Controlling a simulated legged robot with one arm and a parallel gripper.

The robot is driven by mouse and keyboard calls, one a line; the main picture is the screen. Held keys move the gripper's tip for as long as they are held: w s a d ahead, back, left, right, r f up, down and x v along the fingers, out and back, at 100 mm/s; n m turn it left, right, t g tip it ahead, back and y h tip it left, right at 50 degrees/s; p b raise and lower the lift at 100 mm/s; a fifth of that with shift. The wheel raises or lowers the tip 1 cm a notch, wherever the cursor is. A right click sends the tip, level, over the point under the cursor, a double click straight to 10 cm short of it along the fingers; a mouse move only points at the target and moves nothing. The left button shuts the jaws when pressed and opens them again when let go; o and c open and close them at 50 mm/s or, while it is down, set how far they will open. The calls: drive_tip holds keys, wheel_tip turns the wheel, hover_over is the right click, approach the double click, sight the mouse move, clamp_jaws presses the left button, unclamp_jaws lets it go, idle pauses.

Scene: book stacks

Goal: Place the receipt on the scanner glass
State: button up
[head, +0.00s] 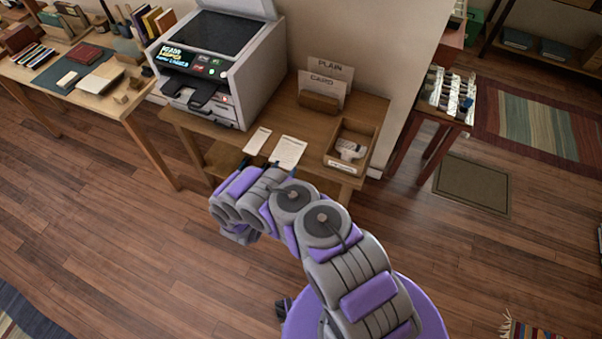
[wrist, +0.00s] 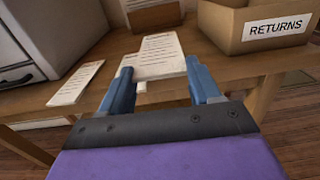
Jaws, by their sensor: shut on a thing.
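The receipt (head: 289,151) is a white printed slip near the table's front edge; in the wrist view the slip (wrist: 158,55) lies between my fingertips, with a small white tab at its near edge. My gripper (wrist: 155,78) is shut on it, low at the table edge; in the head view my arm mostly hides the fingers. I cannot tell whether the slip is lifted. The scanner (head: 210,70) stands at the table's back left with its lid (head: 240,8) up. Its dark glass (head: 214,33) is bare.
A second slip (head: 257,140) lies left of the receipt. An open wooden box (wrist: 255,40) labelled RETURNS stands to the right, holding a white item. Upright cards (head: 325,85) stand in a wooden holder behind. A desk with books (head: 85,54) is at far left.

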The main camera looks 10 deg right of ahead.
drive_tip(key=d+f+b, duration=0.2)
drive_tip(key=d+f, duration=0.1)
drive_tip(key=d, duration=0.3)
drive_tip(key=shift+s+f, duration=0.15)
drive_tip(key=shift+f, duration=0.25)
drive_tip(key=shift+d+f+b, duration=0.1)
drive_tip(key=shift+f+b, duration=0.1)
drive_tip(key=shift+b, duration=0.3)
drive_tip(key=o, duration=1)
drive_tip(key=shift+r+p, duration=0.15)
drive_tip(key=shift+p, duration=0.5)
drive_tip(key=p+v, duration=0.1)
drive_tip(key=v, duration=0.4)
drive_tip(key=p+v, duration=0.1)
drive_tip(key=v, duration=0.5)
drive_tip(key=p+v, duration=0.1)
drive_tip(key=v, duration=0.5)
drive_tip(key=shift+a+r, duration=0.3)
drive_tip(key=shift+a, duration=0.1)
